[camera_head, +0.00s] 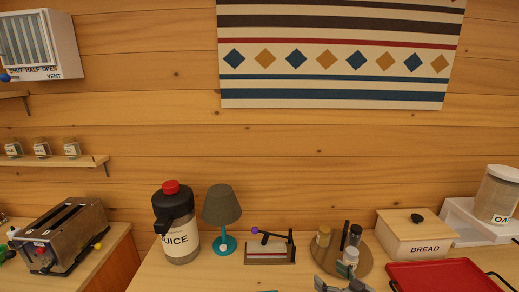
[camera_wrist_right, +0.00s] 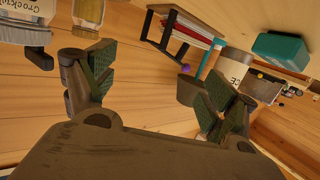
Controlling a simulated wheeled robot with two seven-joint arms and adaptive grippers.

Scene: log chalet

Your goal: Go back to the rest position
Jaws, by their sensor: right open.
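My right gripper (camera_head: 341,286) shows at the bottom edge of the head view, in front of the round wooden tray (camera_head: 362,268) with its small bottles. In the right wrist view the gripper (camera_wrist_right: 155,82) has its two fingers spread wide apart. Nothing is between them but bare wooden surface. My left gripper is in neither view.
Along the counter stand a juice jug (camera_head: 178,228), a lamp (camera_head: 222,210), a lever device (camera_head: 270,250), a bread box (camera_head: 415,232) and a red tray (camera_head: 440,277). A toaster (camera_head: 62,236) stands on the left counter, below a shelf (camera_head: 60,161) with jars.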

